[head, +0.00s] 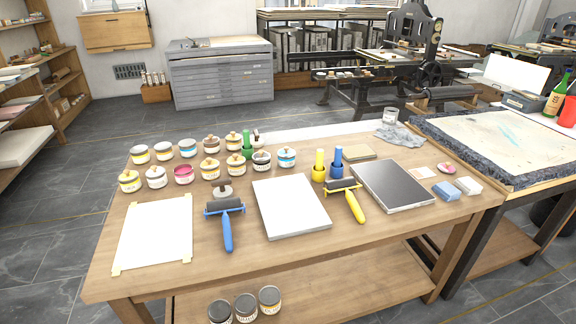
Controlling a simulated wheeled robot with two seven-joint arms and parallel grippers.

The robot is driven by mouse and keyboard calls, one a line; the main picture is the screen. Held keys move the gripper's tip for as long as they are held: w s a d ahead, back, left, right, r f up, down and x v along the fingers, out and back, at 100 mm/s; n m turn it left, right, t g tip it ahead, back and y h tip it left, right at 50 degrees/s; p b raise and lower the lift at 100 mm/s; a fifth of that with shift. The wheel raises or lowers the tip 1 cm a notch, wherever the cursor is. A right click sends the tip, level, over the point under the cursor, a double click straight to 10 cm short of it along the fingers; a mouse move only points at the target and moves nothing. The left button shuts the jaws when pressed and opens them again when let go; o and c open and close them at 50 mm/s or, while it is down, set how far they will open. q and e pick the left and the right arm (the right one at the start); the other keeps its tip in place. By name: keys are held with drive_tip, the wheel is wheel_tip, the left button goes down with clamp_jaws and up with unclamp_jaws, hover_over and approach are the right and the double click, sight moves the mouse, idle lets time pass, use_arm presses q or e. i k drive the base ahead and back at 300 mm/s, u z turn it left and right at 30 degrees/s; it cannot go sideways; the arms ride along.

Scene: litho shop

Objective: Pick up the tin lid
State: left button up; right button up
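A small grey disc with a brown knob on top (222,191) lies on the wooden table (270,258), just behind the blue-handled roller. It looks like a loose tin lid, but it is too small to be certain. Several ink tins with coloured bands stand in rows behind it, including a yellow tin (130,181), a white tin (156,177) and a crimson tin (183,174). Some have similar knobs on top. Neither of my grippers shows in the head view.
A blue-handled roller (226,228), a pale slab (290,206), a yellow-handled roller (354,206) and a dark slab (392,186) cover the table's middle and right. Taped white paper (154,234) lies left. Several grey tins (246,307) stand on the lower shelf.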

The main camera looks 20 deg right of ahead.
sight(448, 167)
drive_tip(key=z, duration=1.2)
